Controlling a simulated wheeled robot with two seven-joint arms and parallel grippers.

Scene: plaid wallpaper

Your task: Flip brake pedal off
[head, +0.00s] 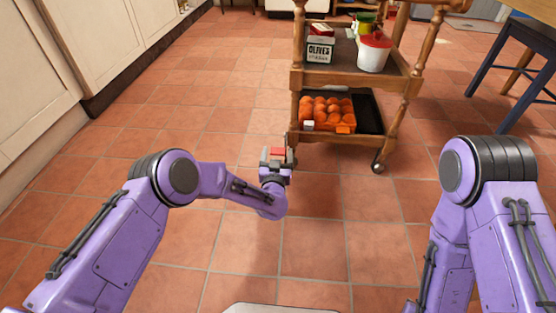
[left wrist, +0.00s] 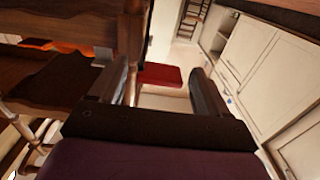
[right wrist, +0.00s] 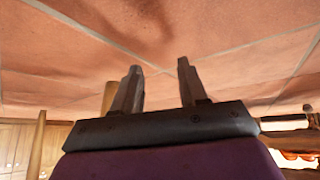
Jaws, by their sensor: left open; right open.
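The brake pedal appears as a small red block (head: 278,151) by the near left leg of the wooden cart (head: 296,78). My left gripper (head: 276,155) is at the pedal, low beside that leg. In the left wrist view the red pedal (left wrist: 160,75) shows between the two spread fingers, with gaps on both sides. How the pedal joins the cart is hidden. My right gripper (right wrist: 158,68) is open and empty in the right wrist view, with floor tiles beyond it.
The cart's upper shelf holds an olives tin (head: 320,49) and a white bucket with a red lid (head: 374,52). Its lower shelf holds an orange tray of round items (head: 326,113). A blue stool (head: 514,75) stands right. Cabinets (head: 110,40) line the left. Open tiled floor lies in front.

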